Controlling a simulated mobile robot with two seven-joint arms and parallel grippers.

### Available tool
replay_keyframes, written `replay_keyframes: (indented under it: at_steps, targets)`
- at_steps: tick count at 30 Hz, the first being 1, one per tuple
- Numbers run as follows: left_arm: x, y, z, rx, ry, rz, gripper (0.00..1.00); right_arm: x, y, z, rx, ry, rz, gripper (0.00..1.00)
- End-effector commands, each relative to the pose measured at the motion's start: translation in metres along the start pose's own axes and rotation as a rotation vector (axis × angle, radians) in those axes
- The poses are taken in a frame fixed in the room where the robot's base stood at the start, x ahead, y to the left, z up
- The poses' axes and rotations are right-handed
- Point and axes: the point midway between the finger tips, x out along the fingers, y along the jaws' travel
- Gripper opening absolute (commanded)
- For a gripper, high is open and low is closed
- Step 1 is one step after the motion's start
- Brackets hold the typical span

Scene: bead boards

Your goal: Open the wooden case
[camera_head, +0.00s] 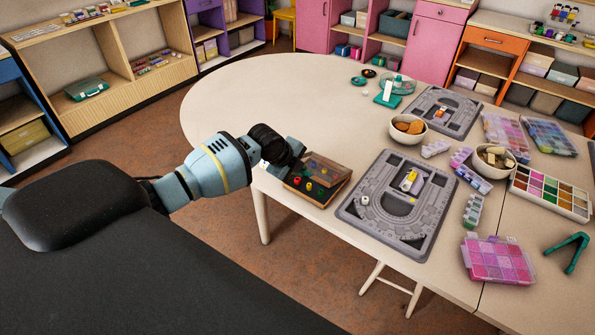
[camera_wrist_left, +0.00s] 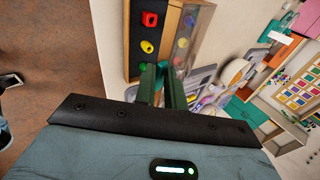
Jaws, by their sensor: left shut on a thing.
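The wooden case (camera_head: 304,194) sits at the table's near left edge, with red, yellow and green pieces in its dark inside. Its clear, wood-framed lid (camera_head: 327,168) stands partly raised, tilted over the far side of the case. The case also shows at the top of the left wrist view (camera_wrist_left: 133,42), with the lid (camera_wrist_left: 188,50) to its right. My left gripper (camera_head: 296,160) is at the left end of the case, its fingers (camera_wrist_left: 162,82) closed on the lid's edge. The exact contact is partly hidden. My right gripper is out of view.
A grey bead board (camera_head: 353,214) lies just right of the case, with small pieces on it. Bowls (camera_head: 407,127), bead boxes (camera_head: 498,262) and green tongs (camera_head: 569,250) fill the right side. The table's left part (camera_head: 250,100) is clear.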

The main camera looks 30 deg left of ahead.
Motion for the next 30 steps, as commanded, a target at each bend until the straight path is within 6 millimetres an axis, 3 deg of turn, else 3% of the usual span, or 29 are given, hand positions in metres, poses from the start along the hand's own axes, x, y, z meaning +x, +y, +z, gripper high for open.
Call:
replay_keyframes:
  at_steps: [10, 23, 30]
  targets:
    - [-0.008, -0.024, 0.000, -0.011, 0.007, 0.126, 0.00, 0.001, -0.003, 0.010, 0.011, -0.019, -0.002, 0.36]
    - [-0.010, -0.029, -0.001, -0.012, 0.010, 0.153, 0.00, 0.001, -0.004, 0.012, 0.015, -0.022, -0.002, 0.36]
    - [-0.010, -0.043, 0.000, -0.019, 0.013, 0.228, 0.00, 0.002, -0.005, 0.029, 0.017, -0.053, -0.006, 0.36]
